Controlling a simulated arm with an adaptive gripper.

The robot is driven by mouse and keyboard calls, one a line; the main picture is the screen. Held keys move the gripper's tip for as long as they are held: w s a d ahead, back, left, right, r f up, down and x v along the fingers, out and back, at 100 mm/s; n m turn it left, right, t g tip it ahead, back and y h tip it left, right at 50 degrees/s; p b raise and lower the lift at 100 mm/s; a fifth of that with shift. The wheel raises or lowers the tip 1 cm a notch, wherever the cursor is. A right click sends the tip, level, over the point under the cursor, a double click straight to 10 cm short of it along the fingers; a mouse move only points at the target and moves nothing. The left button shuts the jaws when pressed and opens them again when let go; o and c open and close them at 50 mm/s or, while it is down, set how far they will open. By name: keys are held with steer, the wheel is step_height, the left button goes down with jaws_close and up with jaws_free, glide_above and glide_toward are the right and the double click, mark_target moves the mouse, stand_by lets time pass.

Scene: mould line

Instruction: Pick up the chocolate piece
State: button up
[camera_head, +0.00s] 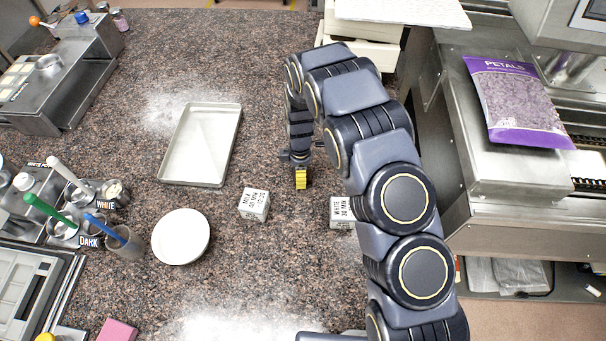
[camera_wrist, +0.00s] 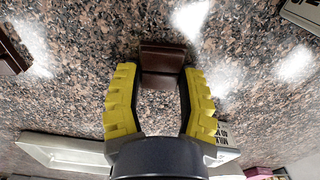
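In the wrist view a dark brown chocolate piece (camera_wrist: 162,60) shows at the yellow fingertips of my gripper (camera_wrist: 161,72). The two fingers stand partly apart, one on each side of it, and its width nearly fills the gap. Whether they press on it or only flank it I cannot tell. Whether the piece rests on the counter is also unclear. In the head view my gripper (camera_head: 301,178) points down, low over the speckled counter, right of the tray, and the piece cannot be made out there. Another dark brown piece (camera_wrist: 8,52) is cut off at the wrist view's left edge.
A metal tray (camera_head: 202,146), a white plate (camera_head: 181,237) and a MILK label block (camera_head: 254,204) lie left of my gripper. A WHITE label block (camera_head: 342,211) is partly hidden by my arm. Pots with coloured handles stand far left. A PETALS bag (camera_head: 517,103) lies at right.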

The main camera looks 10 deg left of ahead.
steer(key=shift+r, duration=0.1)
steer(key=shift+c, duration=0.3)
